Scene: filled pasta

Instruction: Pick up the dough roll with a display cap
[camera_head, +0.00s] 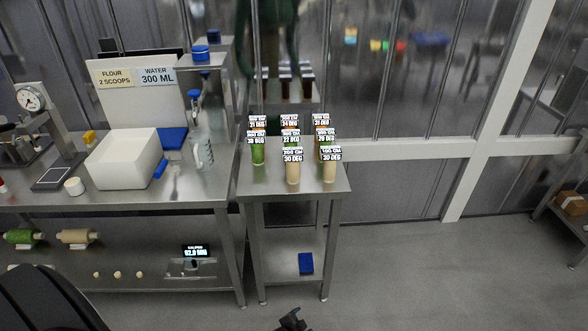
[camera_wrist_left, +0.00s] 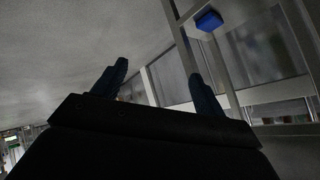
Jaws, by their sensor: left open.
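Several upright dough rolls stand on the small steel table, some green (camera_head: 257,155) and some tan (camera_head: 293,173). Each carries a display cap (camera_head: 292,155) with small white lettering, such as "30 DEG". The back rolls are partly hidden by the front ones. My left gripper (camera_head: 293,320) shows only in part at the bottom edge of the head view, low and in front of the table, well apart from the rolls. In the left wrist view its two fingers (camera_wrist_left: 158,70) are spread with nothing between them. My right gripper is not in view.
A blue item (camera_head: 306,263) lies on the small table's lower shelf. The long steel bench on the left holds a white box (camera_head: 122,158), a clear jug (camera_head: 202,150) and a scale (camera_head: 54,176). Glass panels stand behind.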

